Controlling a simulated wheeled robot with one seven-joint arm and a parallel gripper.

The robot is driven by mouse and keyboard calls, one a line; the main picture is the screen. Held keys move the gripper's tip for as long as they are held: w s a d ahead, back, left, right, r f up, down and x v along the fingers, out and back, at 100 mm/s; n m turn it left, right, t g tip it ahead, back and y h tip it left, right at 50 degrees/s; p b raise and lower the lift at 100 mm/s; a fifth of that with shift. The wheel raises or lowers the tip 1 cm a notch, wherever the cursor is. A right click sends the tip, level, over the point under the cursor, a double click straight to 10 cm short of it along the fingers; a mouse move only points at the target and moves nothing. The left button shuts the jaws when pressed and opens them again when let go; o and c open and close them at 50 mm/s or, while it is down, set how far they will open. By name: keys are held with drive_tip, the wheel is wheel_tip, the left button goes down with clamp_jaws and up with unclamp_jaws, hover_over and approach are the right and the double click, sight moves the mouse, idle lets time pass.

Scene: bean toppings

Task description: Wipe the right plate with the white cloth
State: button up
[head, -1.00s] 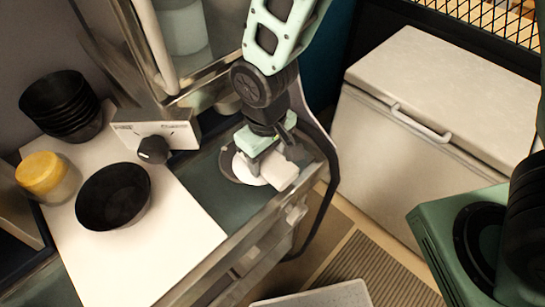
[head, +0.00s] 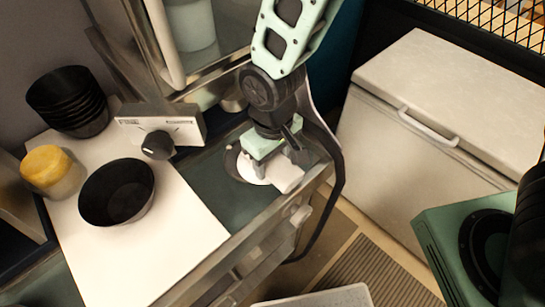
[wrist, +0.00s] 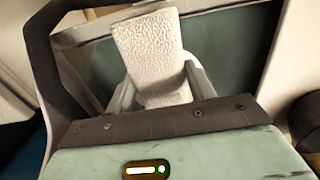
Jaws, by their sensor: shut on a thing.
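The white cloth (head: 288,178) is a small, thick, textured block held between the fingers of my gripper (head: 272,168). In the wrist view the cloth (wrist: 150,50) stands out between the two pale fingers of my gripper (wrist: 160,88). The plate (head: 246,168) lies on the dark green counter, with a white middle and a darker rim showing on its left. My gripper and the cloth are over its right side and hide much of it. I cannot tell whether the cloth touches the plate.
A black bowl (head: 117,192) stands on the white board (head: 150,255) at left. Stacked black bowls (head: 68,100) and a yellow-lidded jar (head: 52,172) are beyond it. A control box with a knob (head: 158,145) stands behind the counter. A white chest (head: 440,120) is at right.

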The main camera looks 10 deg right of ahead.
drive_tip(key=shift+f, duration=0.35)
drive_tip(key=shift+w+a, duration=0.1)
idle(0.3)
drive_tip(key=shift+w+a+r, duration=0.1)
drive_tip(key=shift+w+a, duration=0.3)
drive_tip(key=shift+w, duration=0.25)
drive_tip(key=shift+w+a+r, duration=0.1)
drive_tip(key=shift+w+a, duration=0.3)
drive_tip(key=shift+w, duration=0.2)
drive_tip(key=shift+f, duration=0.35)
drive_tip(key=shift+s+d+f, duration=0.1)
drive_tip(key=shift+s+d, duration=0.05)
drive_tip(key=shift+s, duration=0.05)
